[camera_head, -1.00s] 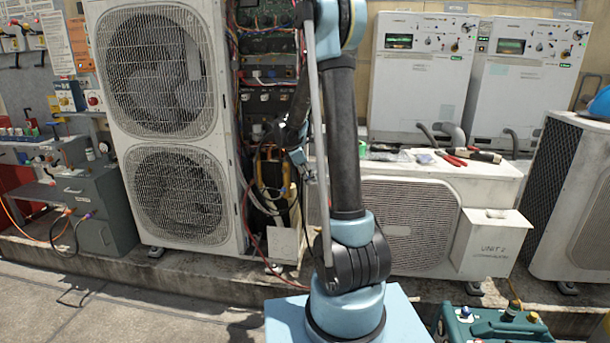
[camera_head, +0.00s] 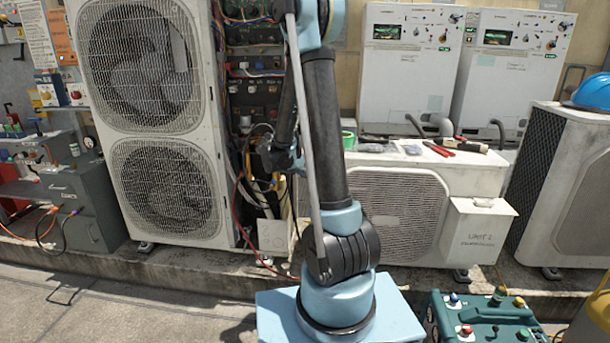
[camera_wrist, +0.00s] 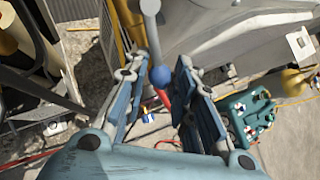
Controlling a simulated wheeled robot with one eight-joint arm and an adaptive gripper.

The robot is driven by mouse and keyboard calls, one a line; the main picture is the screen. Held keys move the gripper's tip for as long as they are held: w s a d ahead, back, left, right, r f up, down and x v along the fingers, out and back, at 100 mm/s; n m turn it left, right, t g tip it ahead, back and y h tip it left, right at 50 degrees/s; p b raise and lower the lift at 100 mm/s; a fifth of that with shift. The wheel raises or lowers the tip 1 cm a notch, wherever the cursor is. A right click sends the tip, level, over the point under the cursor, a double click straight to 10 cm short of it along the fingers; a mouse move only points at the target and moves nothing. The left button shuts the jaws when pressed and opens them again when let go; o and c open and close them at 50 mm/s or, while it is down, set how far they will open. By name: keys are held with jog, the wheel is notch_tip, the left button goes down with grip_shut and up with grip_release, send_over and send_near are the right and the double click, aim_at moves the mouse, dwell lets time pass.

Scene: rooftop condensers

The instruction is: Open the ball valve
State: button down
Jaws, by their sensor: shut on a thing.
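In the wrist view, a grey lever (camera_wrist: 151,30) ends in a blue ball knob (camera_wrist: 161,76), and this looks like the handle of the ball valve. The knob lies between the fingertips of my gripper (camera_wrist: 166,75), which is shut on it. Contact on each side is hard to make out. The valve body cannot be made out. In the head view, my arm's wrist end (camera_head: 283,155) is in front of the open side of the tall condenser unit (camera_head: 150,110). My gripper's fingers and the knob cannot be made out there.
A low condenser unit (camera_head: 390,215) stands behind my arm, with red-handled tools (camera_head: 440,149) on top. A teal wheeled case (camera_head: 485,318) is on the floor at front right. Loose hoses and cables hang by the open electrical bay (camera_head: 255,100).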

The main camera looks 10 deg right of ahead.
jog(key=shift+d+n, duration=0.35)
jog(key=shift+n, duration=0.05)
jog(key=shift+w+r+t, duration=0.1)
jog(key=shift+t, duration=0.2)
jog(key=c, duration=1.3)
grip_release()
jog(key=shift+s+a+r, duration=0.1)
jog(key=shift+s+a, duration=0.15)
jog(key=v, duration=1.1)
jog(key=shift+a, duration=0.25)
